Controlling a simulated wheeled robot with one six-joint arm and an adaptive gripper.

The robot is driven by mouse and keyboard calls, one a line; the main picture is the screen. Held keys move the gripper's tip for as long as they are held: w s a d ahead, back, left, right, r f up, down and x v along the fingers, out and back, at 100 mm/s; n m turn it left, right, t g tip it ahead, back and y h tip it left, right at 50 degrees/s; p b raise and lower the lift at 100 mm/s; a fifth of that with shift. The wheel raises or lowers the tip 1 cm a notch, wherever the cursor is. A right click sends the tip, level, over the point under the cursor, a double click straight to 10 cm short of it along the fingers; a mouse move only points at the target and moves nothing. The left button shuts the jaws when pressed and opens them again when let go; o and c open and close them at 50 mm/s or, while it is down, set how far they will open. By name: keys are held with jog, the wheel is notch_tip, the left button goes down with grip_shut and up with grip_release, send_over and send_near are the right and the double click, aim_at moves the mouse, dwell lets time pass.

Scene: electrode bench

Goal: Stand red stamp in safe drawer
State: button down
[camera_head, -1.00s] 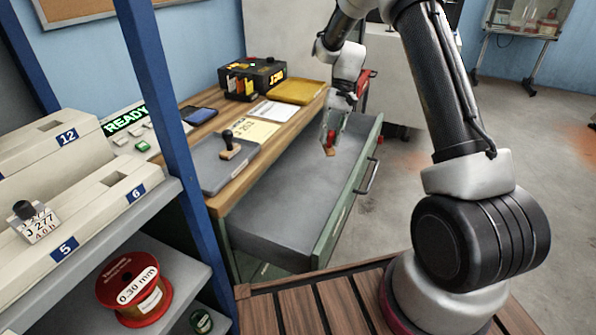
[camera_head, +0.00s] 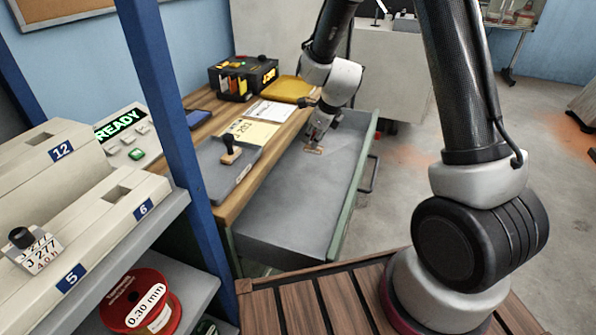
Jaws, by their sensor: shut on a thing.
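The open drawer (camera_head: 290,222) has green walls and a bare grey floor. My gripper (camera_head: 317,139) is down in its far part, shut on the red stamp. Only the stamp's wooden base (camera_head: 314,150) shows below the fingers; its red handle is hidden in the grip. The base looks close to the drawer floor, but I cannot tell whether it touches. The drawer handle (camera_head: 369,175) is on the right outer face.
A blue post (camera_head: 175,125) and shelf stand left. The drawer's near part is clear.

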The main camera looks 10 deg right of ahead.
jog(key=shift+f, duration=4.95)
jog(key=c, duration=1.2)
grip_release()
jog(key=shift+r, duration=0.1)
jog(key=s+d+r+n, duration=0.2)
jog(key=s+r+n, duration=0.25)
jog(key=r, duration=0.65)
jog(key=s+d+r+n, duration=0.1)
jog(key=s+r+n, duration=0.2)
jog(key=s+r, duration=0.55)
jog(key=s+d+r+n+h, duration=0.1)
jog(key=s+d+r+n, duration=0.4)
jog(key=s+r+n, duration=0.2)
jog(key=s+d+r+n, duration=0.5)
jog(key=s+r+n, duration=0.2)
jog(key=s+n, duration=0.4)
jog(key=s, duration=0.2)
jog(key=shift+s+r+h, duration=0.15)
jog(key=shift+s+h, duration=0.2)
jog(key=shift+h, duration=0.05)
jog(key=shift+n, duration=0.25)
